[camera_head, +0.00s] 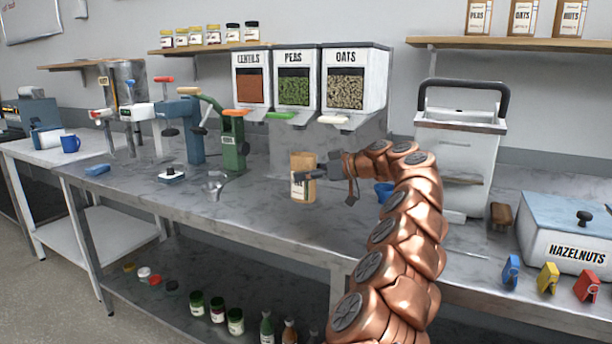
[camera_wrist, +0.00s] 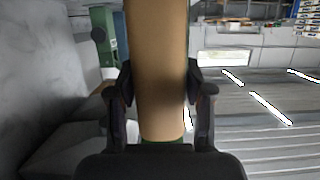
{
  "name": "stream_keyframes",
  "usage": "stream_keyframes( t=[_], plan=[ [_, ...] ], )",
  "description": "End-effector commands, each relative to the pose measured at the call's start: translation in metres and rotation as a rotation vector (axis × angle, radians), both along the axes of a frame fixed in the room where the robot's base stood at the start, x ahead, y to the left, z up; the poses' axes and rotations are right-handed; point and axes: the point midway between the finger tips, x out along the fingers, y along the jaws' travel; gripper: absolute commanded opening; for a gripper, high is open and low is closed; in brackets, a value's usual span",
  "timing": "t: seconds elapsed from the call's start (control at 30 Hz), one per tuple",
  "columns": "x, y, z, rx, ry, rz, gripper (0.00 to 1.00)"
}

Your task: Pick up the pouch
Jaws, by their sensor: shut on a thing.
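The pouch (camera_head: 300,166) is a brown kraft bag with a pale label, upright over the counter below the dispensers in the head view. My gripper (camera_head: 308,175) reaches it from the right, at the end of my copper arm. In the wrist view the pouch (camera_wrist: 158,70) fills the middle, and the dark fingers of my gripper (camera_wrist: 160,95) press on it from both sides. My gripper is shut on the pouch. I cannot tell whether its bottom touches the counter.
Dispensers for lentils (camera_head: 251,93), peas (camera_head: 294,93) and oats (camera_head: 346,93) are above and behind. A green press (camera_head: 233,145) stands to the left. A blue cup (camera_head: 384,191) is partly behind my arm. A hazelnuts box (camera_head: 576,251) and coloured clips (camera_head: 548,278) are at right. Front counter is mostly clear.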

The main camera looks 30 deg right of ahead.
Motion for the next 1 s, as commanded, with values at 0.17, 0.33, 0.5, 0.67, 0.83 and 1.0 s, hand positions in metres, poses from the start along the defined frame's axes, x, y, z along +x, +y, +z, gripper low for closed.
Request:
stream_keyframes(
  t=[0.17,0.33,0.5,0.67,0.83,1.0],
  plan=[
    [-0.011,0.009,0.002,0.001,-0.003,0.007,0.00],
    [-0.021,0.013,0.003,0.000,-0.003,0.005,0.00],
    [-0.030,0.018,0.002,0.003,0.001,0.006,0.00],
    [-0.036,0.021,0.004,0.000,-0.001,0.004,0.00],
    [-0.039,0.023,0.005,-0.003,-0.002,0.004,0.00],
    [-0.040,0.024,0.004,-0.004,0.000,0.004,0.00]
  ],
)
